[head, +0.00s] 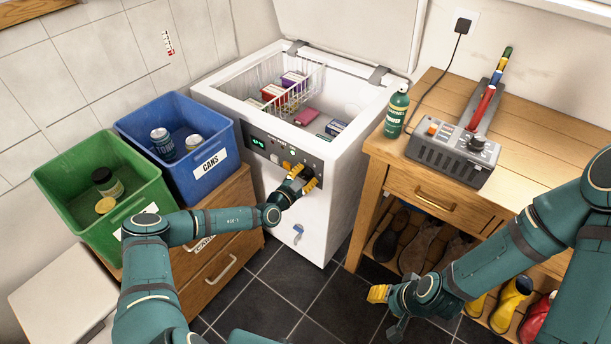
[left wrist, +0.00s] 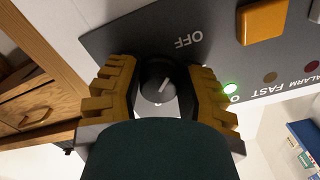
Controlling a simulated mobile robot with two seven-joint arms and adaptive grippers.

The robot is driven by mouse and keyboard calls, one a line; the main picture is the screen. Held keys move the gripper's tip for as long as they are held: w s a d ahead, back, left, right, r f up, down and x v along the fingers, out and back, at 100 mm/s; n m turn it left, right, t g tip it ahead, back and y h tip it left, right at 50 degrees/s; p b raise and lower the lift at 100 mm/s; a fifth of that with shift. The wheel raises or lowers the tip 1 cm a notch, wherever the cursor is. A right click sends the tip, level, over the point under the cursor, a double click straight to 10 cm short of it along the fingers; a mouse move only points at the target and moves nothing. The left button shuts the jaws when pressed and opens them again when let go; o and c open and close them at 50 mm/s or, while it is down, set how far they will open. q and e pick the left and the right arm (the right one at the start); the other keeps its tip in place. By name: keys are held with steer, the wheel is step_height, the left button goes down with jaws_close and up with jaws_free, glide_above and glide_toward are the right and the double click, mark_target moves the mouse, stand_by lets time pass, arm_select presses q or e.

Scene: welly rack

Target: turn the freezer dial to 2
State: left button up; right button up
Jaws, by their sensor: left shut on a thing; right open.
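My left gripper (head: 300,180) is at the right part of that panel. In the left wrist view its yellow fingers are shut around a round black dial (left wrist: 157,82) with a pale pointer line. "OFF" is printed above the dial and a green light glows to its right; the number at the pointer cannot be read. My right gripper (head: 384,302) is open and empty, low over the dark floor.
A wooden bench (head: 440,185) with a grey device (head: 453,150) and a green bottle (head: 396,110) stands right of the freezer. Blue (head: 222,130) and green (head: 60,190) bins stand on the left on a wooden drawer cabinet (head: 238,195). Boots (head: 510,303) sit under the bench.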

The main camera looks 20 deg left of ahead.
arm_select(q)
steer(key=o, duration=1.2)
steer(key=shift+w+r, duration=0.1)
steer(key=shift+r, duration=0.05)
steer(key=shift+o, duration=0.2)
steer(key=shift+s+a, duration=0.1)
steer(key=shift+s, duration=0.15)
steer(key=v, duration=1.1)
steer(key=shift+s, duration=0.3)
